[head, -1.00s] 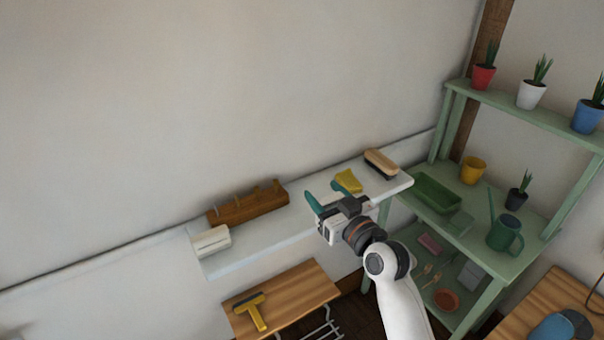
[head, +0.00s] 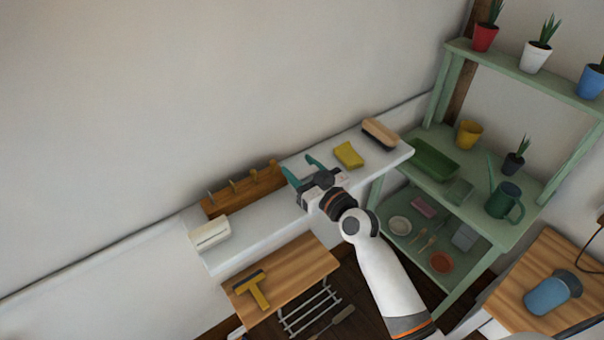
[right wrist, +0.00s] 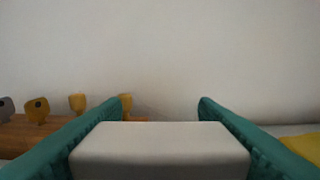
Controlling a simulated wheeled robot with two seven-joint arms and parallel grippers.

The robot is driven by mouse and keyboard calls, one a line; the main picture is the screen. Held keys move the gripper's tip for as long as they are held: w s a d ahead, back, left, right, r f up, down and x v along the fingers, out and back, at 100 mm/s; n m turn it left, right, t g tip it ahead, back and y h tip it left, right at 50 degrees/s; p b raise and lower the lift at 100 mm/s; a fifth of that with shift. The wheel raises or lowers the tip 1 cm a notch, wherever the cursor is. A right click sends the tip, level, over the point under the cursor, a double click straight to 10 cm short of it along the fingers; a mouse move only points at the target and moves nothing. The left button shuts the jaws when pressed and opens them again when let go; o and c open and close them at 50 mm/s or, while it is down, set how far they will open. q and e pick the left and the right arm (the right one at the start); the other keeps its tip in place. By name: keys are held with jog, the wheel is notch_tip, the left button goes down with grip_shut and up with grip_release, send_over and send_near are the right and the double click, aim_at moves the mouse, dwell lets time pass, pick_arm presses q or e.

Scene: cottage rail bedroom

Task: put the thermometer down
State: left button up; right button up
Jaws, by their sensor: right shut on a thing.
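My right gripper (head: 297,163) is over the white wall shelf (head: 245,232), between the wooden peg rack and the yellow sponge. Its teal fingers are apart and point toward the wall. In the right wrist view, a plain pale grey block (right wrist: 160,150) fills the gap between the fingers; I take it as the held thermometer, its face hidden. My left gripper is not in view.
The wooden peg rack (head: 243,190) and a white box (head: 209,234) stand on the shelf's left part. The yellow sponge (head: 348,155) and a brush (head: 380,134) lie right. A green rack (head: 480,190) stands at right. Bare shelf shows before the peg rack.

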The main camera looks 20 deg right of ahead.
jog(key=shift+s+f, duration=0.1)
jog(key=shift+f, duration=0.35)
jog(key=shift+f, duration=0.15)
jog(key=o, duration=1)
